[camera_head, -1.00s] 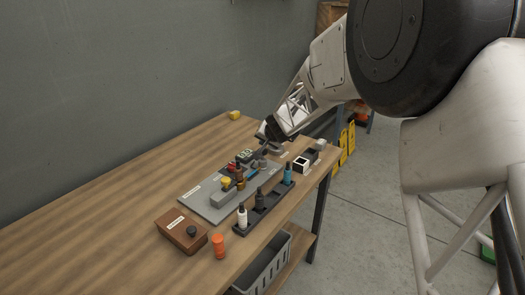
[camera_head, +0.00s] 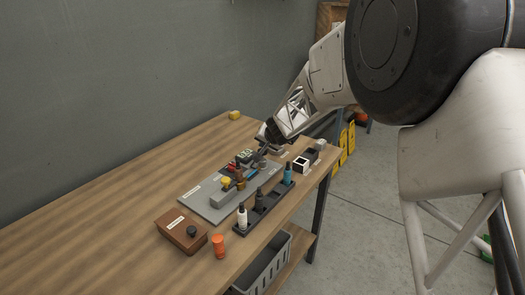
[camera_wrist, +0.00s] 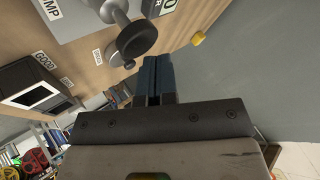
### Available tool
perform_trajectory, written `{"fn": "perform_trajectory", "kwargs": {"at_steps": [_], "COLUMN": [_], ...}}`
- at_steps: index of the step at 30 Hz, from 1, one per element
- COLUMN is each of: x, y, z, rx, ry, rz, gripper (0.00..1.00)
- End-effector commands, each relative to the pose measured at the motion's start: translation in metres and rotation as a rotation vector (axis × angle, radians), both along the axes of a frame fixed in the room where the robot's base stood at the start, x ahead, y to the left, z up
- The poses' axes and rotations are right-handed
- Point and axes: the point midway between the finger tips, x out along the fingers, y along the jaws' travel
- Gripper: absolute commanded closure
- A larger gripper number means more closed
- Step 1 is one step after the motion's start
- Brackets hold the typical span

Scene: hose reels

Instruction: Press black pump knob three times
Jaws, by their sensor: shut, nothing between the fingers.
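A dark round knob on a grey stem (camera_wrist: 137,38) shows at the top of the wrist view. A label partly reading "UMP" (camera_wrist: 47,9) lies to its left. My gripper (camera_wrist: 152,72) is shut with nothing between its fingers.
A black rack (camera_head: 259,216) with several bottles stands in front of the plate. A brown box with a black button (camera_head: 176,224) and an orange cylinder (camera_head: 219,246) are near. A yellow block (camera_head: 234,115) lies at the back. The table's left is clear.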

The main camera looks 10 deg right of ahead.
Motion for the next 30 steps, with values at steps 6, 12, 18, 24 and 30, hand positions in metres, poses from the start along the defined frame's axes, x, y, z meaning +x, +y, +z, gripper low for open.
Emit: {"fn": "perform_trajectory", "kwargs": {"at_steps": [6,12,18,24,30], "x": [0.0002,0.0003,0.0002,0.0,-0.0001], "y": [0.0001,0.0,0.0,0.0,0.0], "z": [-0.0015,-0.0029,-0.0047,-0.0067,-0.0089], "rx": [0.0,0.0,0.0,0.0,0.0], "ry": [0.0,-0.001,0.0,0.0,0.0], "rz": [0.0,-0.001,0.0,0.0,0.0], "gripper": [1.0,1.0,1.0,1.0,1.0]}}
